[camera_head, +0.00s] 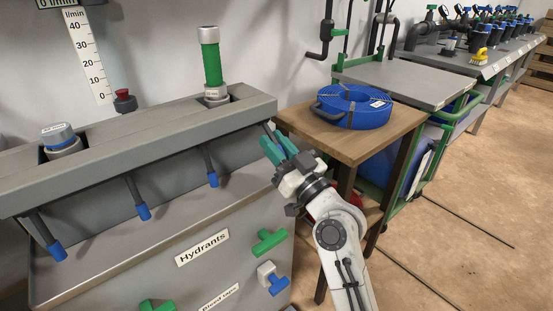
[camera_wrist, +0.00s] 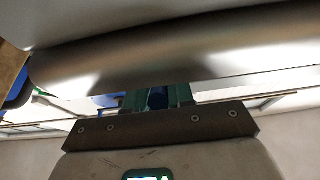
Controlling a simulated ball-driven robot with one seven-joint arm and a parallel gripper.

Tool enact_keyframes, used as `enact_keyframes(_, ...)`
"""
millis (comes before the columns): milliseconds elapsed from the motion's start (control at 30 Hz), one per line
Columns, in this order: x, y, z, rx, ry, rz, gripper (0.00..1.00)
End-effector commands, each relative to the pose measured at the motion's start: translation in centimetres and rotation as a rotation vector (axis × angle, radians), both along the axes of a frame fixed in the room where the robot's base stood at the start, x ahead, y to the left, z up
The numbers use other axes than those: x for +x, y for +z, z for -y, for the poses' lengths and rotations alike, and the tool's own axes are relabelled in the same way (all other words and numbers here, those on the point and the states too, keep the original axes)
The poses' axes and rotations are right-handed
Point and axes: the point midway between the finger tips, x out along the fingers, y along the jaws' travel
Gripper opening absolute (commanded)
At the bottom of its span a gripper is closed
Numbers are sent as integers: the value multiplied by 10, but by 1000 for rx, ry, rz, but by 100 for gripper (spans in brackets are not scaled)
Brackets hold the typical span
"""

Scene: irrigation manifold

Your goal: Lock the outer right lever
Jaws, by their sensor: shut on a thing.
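The outer right lever (camera_head: 268,127) is a dark rod at the right end of the grey hydrant bench. Only a short upper part shows in the head view. My gripper (camera_head: 279,147), with green fingers, is shut on its lower end. In the wrist view, a dark blue piece of the lever (camera_wrist: 157,98) shows between the green fingers. The rest of the lever's tip is hidden by the fingers, and I cannot tell its exact angle.
Other blue-tipped levers (camera_head: 137,197) hang along the bench front (camera_head: 100,250) to the left. A wooden table (camera_head: 365,143) with a blue hose coil (camera_head: 352,106) stands close to the right of my gripper.

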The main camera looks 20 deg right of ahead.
Motion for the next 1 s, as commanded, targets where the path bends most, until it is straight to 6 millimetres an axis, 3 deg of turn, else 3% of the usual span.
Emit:
enact_keyframes(567, 1, 1, 0, 13, 0, 44, 0)
enact_keyframes(600, 1, 1, 0, 13, 0, 44, 24)
enact_keyframes(833, 0, 0, 0, 13, 0, 42, 45)
enact_keyframes(1000, 1, -1, 0, 12, 0, 41, 45)
